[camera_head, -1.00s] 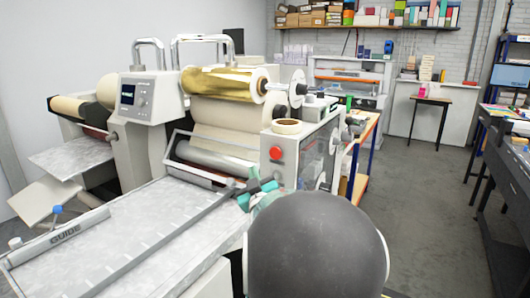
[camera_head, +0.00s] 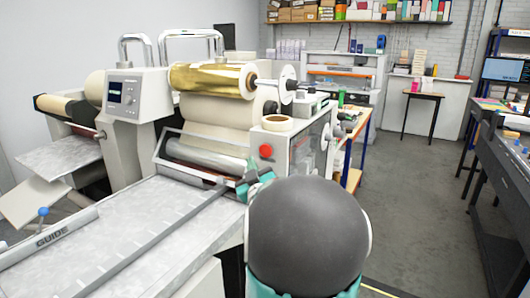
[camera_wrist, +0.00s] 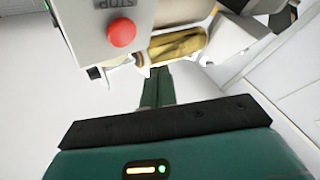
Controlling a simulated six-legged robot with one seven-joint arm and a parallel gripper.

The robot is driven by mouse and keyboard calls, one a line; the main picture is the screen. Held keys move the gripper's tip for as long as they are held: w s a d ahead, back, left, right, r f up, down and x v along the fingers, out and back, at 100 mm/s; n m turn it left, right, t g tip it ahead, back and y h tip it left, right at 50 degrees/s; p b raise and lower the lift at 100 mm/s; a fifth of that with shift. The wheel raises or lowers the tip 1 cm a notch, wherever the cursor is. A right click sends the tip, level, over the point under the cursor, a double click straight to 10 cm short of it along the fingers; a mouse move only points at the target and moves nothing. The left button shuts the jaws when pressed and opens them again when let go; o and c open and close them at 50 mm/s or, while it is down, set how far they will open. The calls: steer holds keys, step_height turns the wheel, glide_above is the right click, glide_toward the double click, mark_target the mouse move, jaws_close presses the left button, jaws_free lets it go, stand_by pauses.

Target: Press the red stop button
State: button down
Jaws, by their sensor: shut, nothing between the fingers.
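The red stop button (camera_head: 266,151) is a round dome on the pale front panel of the laminating machine, below a roll of tape. It also shows in the wrist view (camera_wrist: 121,33), upper left of centre, beside an upside-down "STOP" label (camera_wrist: 115,3). My teal gripper (camera_head: 254,178) is just below the button in the head view, partly hidden by my dark rounded arm link. In the wrist view my gripper (camera_wrist: 158,76) is shut and empty. Its fingers point up the picture, to the right of the button, with a visible gap between them and it.
The machine carries a gold foil roll (camera_head: 212,80), a control box with a screen (camera_head: 122,95) and a long feed table (camera_head: 110,235) with a guide bar. A tape roll (camera_head: 277,123) sits above the button. Open grey floor (camera_head: 410,190) lies to the right; a dark bench stands at the right edge.

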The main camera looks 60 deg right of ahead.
mark_target(261, 149)
steer(key=shift+w+d, duration=0.15)
steer(key=shift+d, duration=1.25)
steer(key=shift+w+d, duration=0.15)
steer(key=shift+d, duration=1.2)
steer(key=shift+d, duration=0.1)
steer(key=shift+d, duration=0.35)
steer(key=shift+d, duration=0.4)
stand_by(0.3)
steer(key=shift+a, duration=0.85)
steer(key=a, duration=0.5)
steer(key=shift+s, duration=0.25)
